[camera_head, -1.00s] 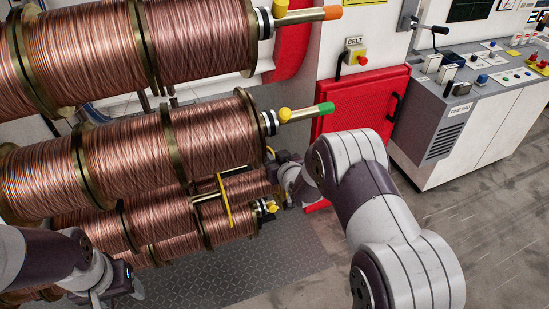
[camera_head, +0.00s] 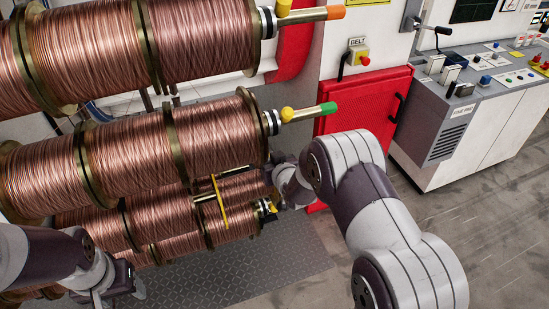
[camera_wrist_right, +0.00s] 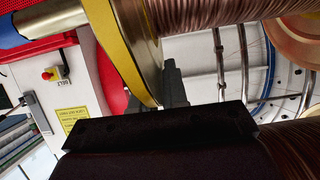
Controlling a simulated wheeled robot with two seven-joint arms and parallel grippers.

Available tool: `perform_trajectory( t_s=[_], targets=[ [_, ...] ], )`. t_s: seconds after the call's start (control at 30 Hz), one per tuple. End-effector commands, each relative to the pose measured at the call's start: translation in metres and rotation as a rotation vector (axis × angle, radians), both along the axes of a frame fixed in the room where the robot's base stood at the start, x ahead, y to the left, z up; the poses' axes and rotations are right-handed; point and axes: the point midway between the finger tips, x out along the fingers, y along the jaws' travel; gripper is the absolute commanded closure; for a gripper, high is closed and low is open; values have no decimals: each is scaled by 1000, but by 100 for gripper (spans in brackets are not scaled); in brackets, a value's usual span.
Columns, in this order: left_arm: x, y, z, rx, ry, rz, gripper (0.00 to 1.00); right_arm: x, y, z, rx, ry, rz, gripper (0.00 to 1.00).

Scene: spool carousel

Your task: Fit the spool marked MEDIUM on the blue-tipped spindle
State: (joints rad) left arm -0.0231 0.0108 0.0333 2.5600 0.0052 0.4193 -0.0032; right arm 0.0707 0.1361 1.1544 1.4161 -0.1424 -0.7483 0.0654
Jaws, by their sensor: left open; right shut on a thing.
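A copper-wound spool (camera_head: 243,188) with yellow-edged flanges sits low on the carousel. A short bare stretch of shaft shows left of its inner flange (camera_head: 219,203). Its outer flange (camera_wrist_right: 122,50) shows in the right wrist view, with the blue-tipped spindle (camera_wrist_right: 8,36) sticking out beyond it. The spool appears to be around this spindle. No size marking is readable. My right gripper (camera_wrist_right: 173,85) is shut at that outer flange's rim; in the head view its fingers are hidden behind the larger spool. My left gripper (camera_head: 135,284) is open and empty at the lower left.
Larger copper spools fill the upper left, on an orange-tipped spindle (camera_head: 335,12) and a green-tipped spindle (camera_head: 327,108). Another copper spool (camera_head: 232,226) lies just below the held one. A red cabinet (camera_head: 362,112) and a control console (camera_head: 470,120) stand at right. The floor below is clear.

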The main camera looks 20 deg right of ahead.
Motion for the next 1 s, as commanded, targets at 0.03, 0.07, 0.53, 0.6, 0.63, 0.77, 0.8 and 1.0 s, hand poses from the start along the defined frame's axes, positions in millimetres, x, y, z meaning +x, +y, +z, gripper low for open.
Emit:
perform_trajectory(
  t_s=[0.03,0.07,0.53,0.6,0.63,0.77,0.8,1.0],
  targets=[
    [0,0,0,0,0,0,40,3,3,6,2,-15,1,100],
    [0,0,-1,0,0,0,40,3,4,6,1,-15,1,100],
    [0,0,-4,0,0,0,40,2,28,7,2,-14,1,100],
    [0,0,-4,0,0,0,40,2,31,7,3,-14,0,100],
    [0,0,-4,0,0,0,40,2,33,7,3,-15,0,100],
    [0,0,-5,0,0,0,40,2,40,8,2,-15,1,100],
    [0,0,-5,0,0,0,40,2,42,8,2,-15,3,100],
    [0,0,-6,0,0,0,40,2,51,9,1,-15,5,100]
  ],
)
